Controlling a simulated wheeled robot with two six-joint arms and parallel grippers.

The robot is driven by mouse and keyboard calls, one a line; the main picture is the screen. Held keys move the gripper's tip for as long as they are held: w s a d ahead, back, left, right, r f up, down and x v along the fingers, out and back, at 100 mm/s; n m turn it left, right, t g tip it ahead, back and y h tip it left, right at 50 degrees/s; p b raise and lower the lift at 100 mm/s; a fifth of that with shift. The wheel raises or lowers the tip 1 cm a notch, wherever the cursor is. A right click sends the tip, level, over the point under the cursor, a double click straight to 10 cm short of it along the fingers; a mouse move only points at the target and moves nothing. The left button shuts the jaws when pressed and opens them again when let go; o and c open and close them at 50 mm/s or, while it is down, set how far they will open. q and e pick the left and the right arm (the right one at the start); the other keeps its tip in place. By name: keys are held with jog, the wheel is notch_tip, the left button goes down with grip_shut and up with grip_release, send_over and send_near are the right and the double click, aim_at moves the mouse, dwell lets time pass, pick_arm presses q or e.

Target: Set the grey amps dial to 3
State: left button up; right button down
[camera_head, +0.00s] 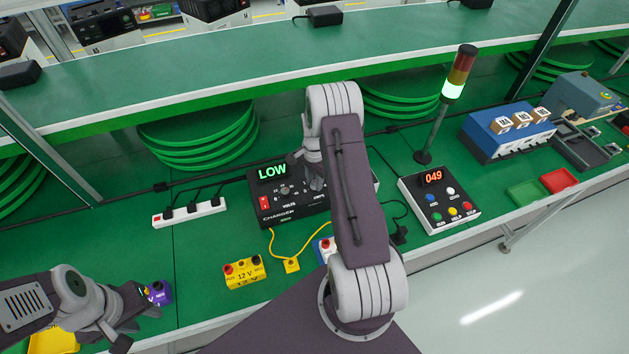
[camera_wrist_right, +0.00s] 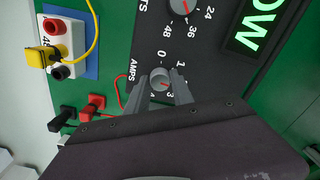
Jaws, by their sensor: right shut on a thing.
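The black charger (camera_head: 262,212) stands on the green bench with a lit green LOW display (camera_head: 271,172). In the right wrist view, the round grey amps dial (camera_wrist_right: 160,77) is on its panel, with the AMPS label (camera_wrist_right: 132,75) beside it. A short red mark on the dial appears to point toward the printed 3. My right gripper (camera_wrist_right: 161,84) is shut on the dial, one finger on each side. In the head view, my right arm hides the dial. My left gripper (camera_head: 145,308) is at lower left, close to a purple block (camera_head: 158,292); its jaw opening is unclear.
A yellow 12 V block (camera_head: 244,272) and a white-and-blue terminal block (camera_head: 326,247) sit in front of the charger. A power strip (camera_head: 190,212) is to its left. A button box (camera_head: 440,202) and signal tower (camera_head: 454,85) stand to the right. Yellow leads run near the charger.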

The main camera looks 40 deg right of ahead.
jog(key=m, duration=0.4)
jog(key=shift+w+d+r+m, duration=0.1)
jog(key=shift+w+r+m, duration=0.1)
jog(key=shift+m, duration=1.9)
jog(key=c, duration=1.1)
grip_release()
jog(key=shift+c, duration=0.2)
jog(key=shift+o, duration=0.2)
jog(key=shift+s+f, duration=0.1)
